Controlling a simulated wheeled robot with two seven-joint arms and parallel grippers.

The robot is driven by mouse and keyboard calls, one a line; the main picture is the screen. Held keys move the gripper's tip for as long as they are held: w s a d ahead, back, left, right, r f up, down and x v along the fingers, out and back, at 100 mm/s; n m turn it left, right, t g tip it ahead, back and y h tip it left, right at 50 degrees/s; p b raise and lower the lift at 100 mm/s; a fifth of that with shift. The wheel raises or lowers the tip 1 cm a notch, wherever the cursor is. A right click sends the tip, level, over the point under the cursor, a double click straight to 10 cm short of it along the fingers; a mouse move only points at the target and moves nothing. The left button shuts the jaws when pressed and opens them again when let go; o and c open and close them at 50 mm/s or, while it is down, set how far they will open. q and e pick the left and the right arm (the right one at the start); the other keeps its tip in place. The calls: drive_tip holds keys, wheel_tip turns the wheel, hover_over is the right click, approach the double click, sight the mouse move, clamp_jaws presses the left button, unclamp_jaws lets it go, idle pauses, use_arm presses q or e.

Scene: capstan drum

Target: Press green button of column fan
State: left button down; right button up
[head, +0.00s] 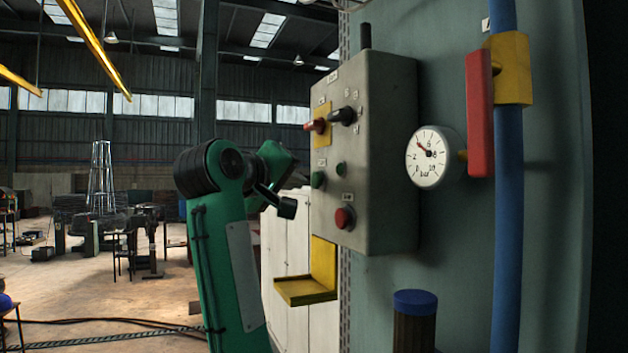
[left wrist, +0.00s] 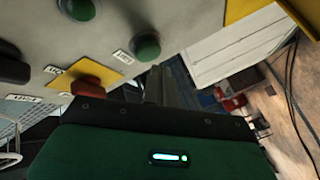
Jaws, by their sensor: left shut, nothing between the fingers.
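A grey control box (head: 385,150) on the teal column carries two green buttons. The left green button (head: 318,179) sits under the red knob, and the other green button (head: 341,169) is smaller and to its right. In the left wrist view, the labelled green button (left wrist: 146,47) is just beyond my left gripper's fingertips (left wrist: 155,78); I cannot tell whether they touch it. The second green button (left wrist: 78,8) is at the top edge. My left gripper (head: 290,165) is shut and empty at the box's left side, its fingers mostly hidden in the head view. My right gripper is not in view.
The box also has a red knob (head: 316,125), a black knob (head: 343,115) and a red button (head: 344,217). A yellow bracket (head: 318,280) juts out below. A pressure gauge (head: 430,157), red lever (head: 479,115) and blue pipe (head: 508,220) stand to the right.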

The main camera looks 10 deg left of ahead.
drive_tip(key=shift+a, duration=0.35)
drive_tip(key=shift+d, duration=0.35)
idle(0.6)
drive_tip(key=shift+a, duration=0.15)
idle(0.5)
use_arm(q)
drive_tip(key=shift+w+d, duration=0.2)
drive_tip(key=shift+d, duration=0.2)
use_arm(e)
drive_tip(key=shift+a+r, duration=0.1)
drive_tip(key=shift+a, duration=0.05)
